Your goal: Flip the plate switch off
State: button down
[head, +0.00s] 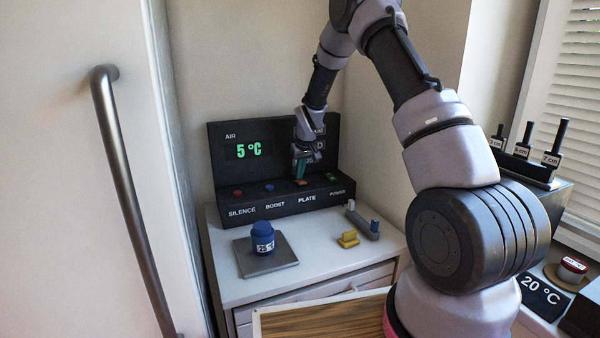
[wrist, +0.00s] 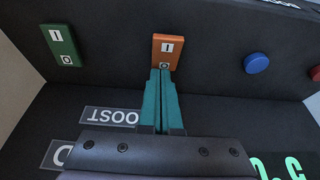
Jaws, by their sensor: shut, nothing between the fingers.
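The plate switch is a small orange rocker (head: 299,183) above the PLATE label (head: 307,198) on the black control panel. In the wrist view the orange rocker (wrist: 168,48) shows an I mark at its upper end and an O mark at its lower end. My gripper (head: 301,170) is shut and empty, pointing down at the rocker. In the wrist view its teal fingertips (wrist: 162,72) are together right at the O end. I cannot tell whether they touch it. Which way the rocker is tilted is not clear.
A green I/O rocker (wrist: 61,46) and a blue button (wrist: 257,63) flank the orange one. The panel display (head: 248,150) reads 5 °C. A blue jar (head: 263,240) stands on a grey plate (head: 268,264), with a yellow piece (head: 348,240) to the right on the white cabinet.

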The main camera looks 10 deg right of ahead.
aim_at(301, 180)
jog(key=shift+s, duration=0.1)
jog(key=shift+s+d+r, duration=0.15)
jog(key=shift+s+r, duration=0.1)
jog(key=shift+s, duration=0.4)
notch_tip(301, 180, up, 14)
dwell(0.6)
jog(key=shift+w, duration=0.1)
jog(key=s+d+r+m, duration=0.2)
jog(key=s+d+r, duration=0.1)
jog(key=s+r, duration=0.75)
jog(key=s+d+r+m+t, duration=0.1)
jog(key=s+r+m, duration=0.1)
jog(key=s, duration=1.2)
jog(key=s+d+r+m+t+y, duration=0.1)
jog(key=s+r, duration=0.4)
jog(key=s, duration=1)
jog(key=shift+s+d+m+t, duration=0.2)
jog(key=shift+m+t, duration=0.4)
jog(key=shift+m, duration=0.1)
